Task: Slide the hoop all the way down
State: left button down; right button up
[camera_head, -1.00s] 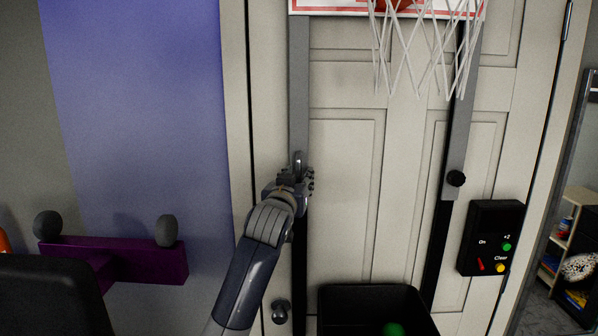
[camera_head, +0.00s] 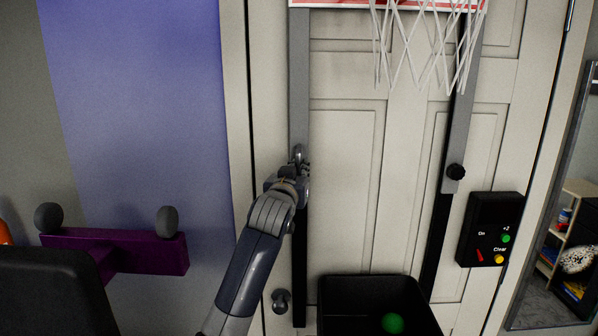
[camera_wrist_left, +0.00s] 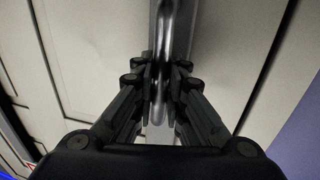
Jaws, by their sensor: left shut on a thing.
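The hoop's white net (camera_head: 425,50) and the lower edge of its red-trimmed backboard (camera_head: 345,4) show at the top of the head view; the rest is cut off. Grey bars hang from it at left (camera_head: 299,80) and right (camera_head: 458,130), over black rails. A black knob (camera_head: 456,172) is at the right bar's lower end. My left gripper (camera_head: 301,165) is at the left bar's lower end. In the left wrist view its fingers (camera_wrist_left: 160,80) are shut on a shiny metal handle (camera_wrist_left: 160,50), the bar behind. My right gripper is out of view.
A black bin (camera_head: 340,290) with a green ball (camera_head: 393,323) stands below the hoop, between the rails. A black control box (camera_head: 483,212) is at the right. A door knob (camera_head: 281,300) and purple bench (camera_head: 150,250) are at the left.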

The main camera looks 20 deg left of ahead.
pick_arm(q)
notch_tip(320, 180, down, 49)
jog(key=b, duration=2.7)
jog(key=shift+r, duration=0.2)
jog(key=shift+f+b, duration=0.4)
jog(key=shift+f, duration=0.5)
jog(key=c, duration=1.6)
grip_release()
jog(key=shift+r, duration=0.2)
jog(key=s+d, duration=0.1)
jog(key=s, duration=1.1)
